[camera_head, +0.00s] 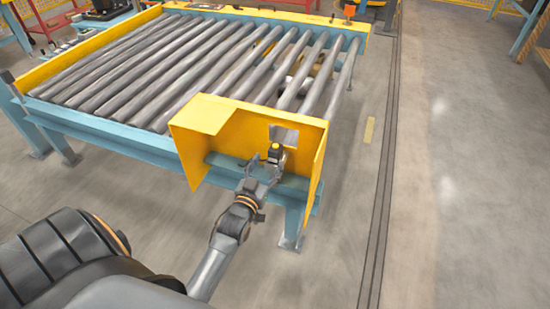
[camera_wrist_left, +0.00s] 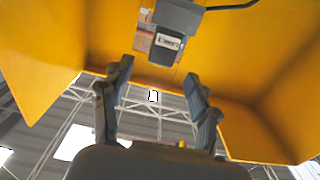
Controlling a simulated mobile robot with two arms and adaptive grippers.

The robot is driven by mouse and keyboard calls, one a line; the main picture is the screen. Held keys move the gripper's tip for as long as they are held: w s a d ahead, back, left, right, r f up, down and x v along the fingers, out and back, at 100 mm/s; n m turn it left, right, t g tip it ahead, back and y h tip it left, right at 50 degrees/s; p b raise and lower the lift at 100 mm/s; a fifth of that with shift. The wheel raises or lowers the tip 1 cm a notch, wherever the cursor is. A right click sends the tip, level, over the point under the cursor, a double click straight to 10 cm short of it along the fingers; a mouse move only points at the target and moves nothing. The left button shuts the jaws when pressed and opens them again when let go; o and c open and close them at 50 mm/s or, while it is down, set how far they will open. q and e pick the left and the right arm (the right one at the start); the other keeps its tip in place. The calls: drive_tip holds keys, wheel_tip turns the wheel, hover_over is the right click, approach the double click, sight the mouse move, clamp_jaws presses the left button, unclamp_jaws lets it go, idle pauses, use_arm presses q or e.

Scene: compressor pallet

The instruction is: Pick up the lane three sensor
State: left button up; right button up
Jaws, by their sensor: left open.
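In the left wrist view a dark grey box (camera_wrist_left: 176,22) with a pale label and a black cable sits against the yellow panel. My left gripper (camera_head: 266,170) is open just below and in front of the sensor. In the left wrist view its two fingers (camera_wrist_left: 158,82) stand apart with nothing between them, below the box. Whether the fingers touch the sensor cannot be told. My right gripper is not in view.
The yellow guard (camera_head: 222,125) has bent side walls close around my left gripper. Blue conveyor legs (camera_head: 293,228) stand below. The floor on the right (camera_head: 455,200) is clear.

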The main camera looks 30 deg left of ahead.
sight(273, 155)
use_arm(q)
drive_tip(key=shift+x, duration=0.95)
drive_tip(key=x, duration=0.1)
drive_tip(key=b+x, duration=0.1)
drive_tip(key=x, duration=0.2)
drive_tip(key=shift+w+a+f, duration=0.15)
drive_tip(key=shift+w+f, duration=0.25)
drive_tip(key=shift+w, duration=0.3)
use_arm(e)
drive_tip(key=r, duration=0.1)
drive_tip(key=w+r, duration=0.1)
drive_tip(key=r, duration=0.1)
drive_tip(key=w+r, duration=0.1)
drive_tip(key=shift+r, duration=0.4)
use_arm(q)
drive_tip(key=shift+c, duration=0.3)
clamp_jaws()
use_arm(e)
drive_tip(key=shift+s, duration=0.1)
use_arm(q)
drive_tip(key=shift+r, duration=0.15)
